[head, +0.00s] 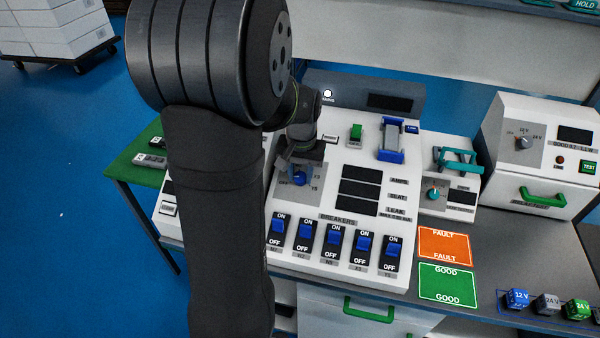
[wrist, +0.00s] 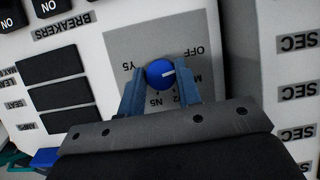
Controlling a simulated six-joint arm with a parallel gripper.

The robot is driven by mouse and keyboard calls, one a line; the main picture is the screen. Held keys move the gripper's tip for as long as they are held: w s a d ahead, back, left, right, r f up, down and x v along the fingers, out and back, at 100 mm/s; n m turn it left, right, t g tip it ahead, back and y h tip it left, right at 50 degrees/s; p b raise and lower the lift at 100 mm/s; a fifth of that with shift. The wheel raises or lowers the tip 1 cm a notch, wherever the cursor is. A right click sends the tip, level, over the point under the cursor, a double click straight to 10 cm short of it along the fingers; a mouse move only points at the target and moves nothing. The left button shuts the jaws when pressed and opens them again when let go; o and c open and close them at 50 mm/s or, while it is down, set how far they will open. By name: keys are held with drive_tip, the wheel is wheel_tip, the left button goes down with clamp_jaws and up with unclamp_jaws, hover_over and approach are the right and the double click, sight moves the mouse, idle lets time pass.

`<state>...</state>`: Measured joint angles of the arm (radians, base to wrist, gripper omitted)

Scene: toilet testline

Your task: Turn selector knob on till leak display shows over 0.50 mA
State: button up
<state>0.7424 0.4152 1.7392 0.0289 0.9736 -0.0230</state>
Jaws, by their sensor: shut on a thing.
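The round blue selector knob (wrist: 160,74) sits on a grey plate in the wrist view. In the head view the knob (head: 299,178) shows under my gripper (head: 300,171). The leak display (head: 357,206) is a dark window below the AMPS and SEAT windows; no digits show. It also shows dark in the wrist view (wrist: 49,64).
A row of blue breaker switches (head: 333,238) lies in front of the knob. A green switch (head: 355,132) and a blue-ended clamp (head: 391,140) stand behind. A white lamp (head: 327,93) glows at the back. A smaller tester (head: 447,198) stands at right.

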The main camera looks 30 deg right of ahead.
drive_tip(key=m+t, duration=0.1)
drive_tip(key=m, duration=0.1)
drive_tip(key=m+t+y, duration=0.1)
drive_tip(key=m, duration=0.2)
drive_tip(key=shift+s, duration=0.15)
drive_tip(key=shift+m, duration=0.5)
drive_tip(key=o, duration=1)
drive_tip(key=v, duration=1.7)
drive_tip(key=shift+s+d+r, duration=0.1)
drive_tip(key=shift+s+r, duration=0.1)
drive_tip(key=shift+f, duration=0.1)
drive_tip(key=x, duration=1.7)
drive_tip(key=shift+w+f, duration=0.15)
drive_tip(key=shift+w, duration=0.05)
